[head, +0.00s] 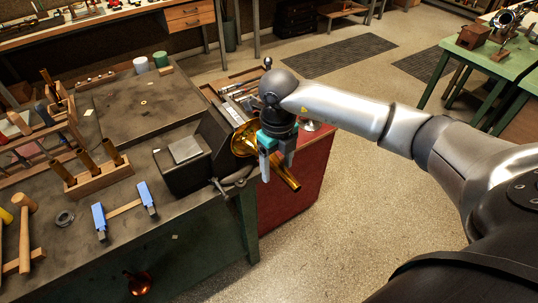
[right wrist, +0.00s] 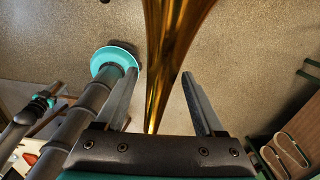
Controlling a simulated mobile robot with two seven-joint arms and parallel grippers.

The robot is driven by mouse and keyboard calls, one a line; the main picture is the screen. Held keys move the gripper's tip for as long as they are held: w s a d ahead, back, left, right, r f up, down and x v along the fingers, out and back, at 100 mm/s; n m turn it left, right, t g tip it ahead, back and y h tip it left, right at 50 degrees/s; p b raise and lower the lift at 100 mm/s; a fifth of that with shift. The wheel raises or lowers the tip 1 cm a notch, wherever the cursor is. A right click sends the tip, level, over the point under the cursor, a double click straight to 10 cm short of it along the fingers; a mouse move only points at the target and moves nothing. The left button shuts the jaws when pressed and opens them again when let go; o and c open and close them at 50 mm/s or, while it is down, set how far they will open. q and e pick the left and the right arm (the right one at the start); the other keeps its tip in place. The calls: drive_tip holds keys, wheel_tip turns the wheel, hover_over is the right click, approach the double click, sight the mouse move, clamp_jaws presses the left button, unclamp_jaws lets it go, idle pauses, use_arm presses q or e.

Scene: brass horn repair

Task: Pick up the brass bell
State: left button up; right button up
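The brass bell (head: 287,178) is at the right edge of the workbench, beside the dark vise. Its wide golden flare (head: 243,139) shows left of my right gripper, and its narrow tube slants down to the right below it. My right gripper (head: 275,160) points down over the bell and hides its middle. In the right wrist view the brass bell (right wrist: 172,50) runs between the two fingers of my right gripper (right wrist: 160,88). The fingers stand apart, with a visible gap on each side of the brass. My left gripper is not in view.
The dark vise (head: 185,160) stands on the workbench (head: 120,110) close left of the bell. A red cabinet (head: 305,180) with an open tool drawer (head: 240,90) is behind it. A wooden rack (head: 97,180) and blue-jawed clamp (head: 125,208) lie further left.

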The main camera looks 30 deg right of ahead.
clamp_jaws()
idle(0.3)
idle(0.5)
drive_tip(key=shift+w+r+b, duration=0.1)
drive_tip(key=shift+b, duration=0.3)
drive_tip(key=s+d+b, duration=0.1)
drive_tip(key=s+b, duration=0.2)
drive_tip(key=s, duration=1.4)
drive_tip(key=shift+s+d+b, duration=0.2)
drive_tip(key=shift+s+b, duration=0.1)
drive_tip(key=shift+b, duration=0.1)
